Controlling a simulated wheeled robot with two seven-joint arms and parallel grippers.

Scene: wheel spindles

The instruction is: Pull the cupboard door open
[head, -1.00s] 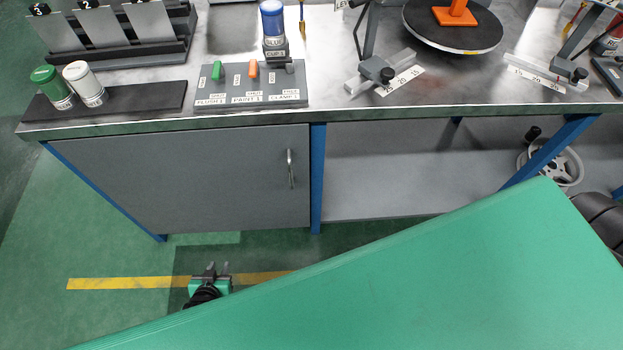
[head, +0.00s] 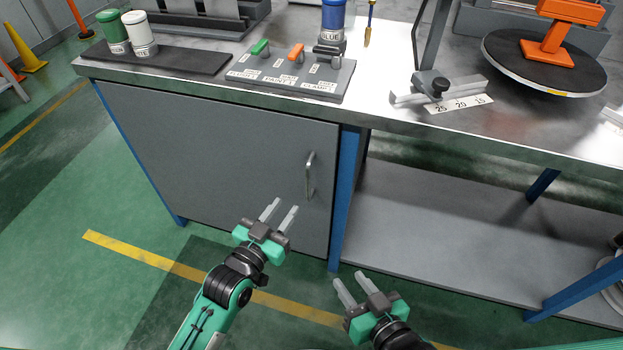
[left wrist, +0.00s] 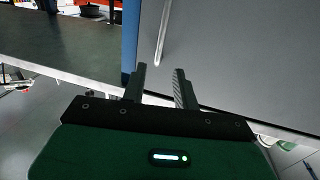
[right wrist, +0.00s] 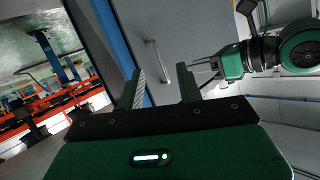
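The grey cupboard door (head: 215,160) is closed under the left part of the bench. Its vertical metal handle (head: 310,174) is near the door's right edge. My left gripper (head: 279,215) is open and empty, in front of the door and to the lower left of the handle. In the left wrist view the handle (left wrist: 162,38) shows beyond the fingertips, apart from them. My right gripper (head: 355,284) is open and empty, lower and to the right of the handle. In the right wrist view the handle (right wrist: 158,62) shows past the fingers.
A blue bench leg (head: 346,190) stands just right of the door. The bench top carries a panel of levers (head: 292,75), paint cans and a black turntable (head: 545,62). An open lower shelf (head: 450,225) lies to the right. The floor before the door is clear.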

